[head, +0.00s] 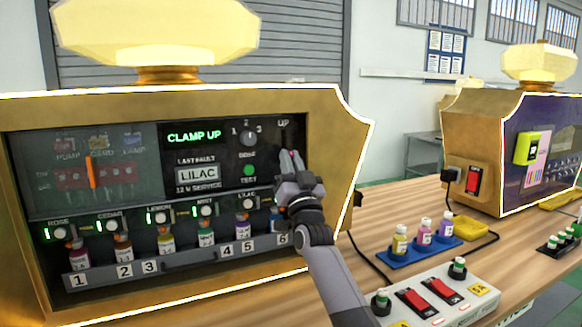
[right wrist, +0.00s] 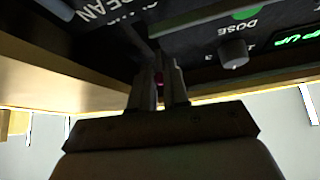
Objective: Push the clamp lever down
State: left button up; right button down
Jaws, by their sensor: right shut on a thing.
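The perfume machine (head: 335,130) has a gold frame and a dark front panel. Its display (head: 194,137) reads "CLAMP UP" in green. My right gripper (head: 291,163) is at the right side of the panel, below the "UP" label (head: 283,122). The fingers hide most of the lever. My left gripper is not in view.
A dose knob (head: 247,139) and green test button (head: 249,170) sit left of my right gripper. Numbered bottles (head: 206,233) stand in a row below. On the wooden table, a blue tray (head: 425,250) with bottles and a switch box (head: 455,290) lie to the right.

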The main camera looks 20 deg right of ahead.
jog(key=shift+r, duration=0.15)
jog(key=c, duration=1.2)
grip_release()
jog(key=shift+c, duration=0.2)
jog(key=shift+f, duration=0.2)
jog(key=v, duration=0.7)
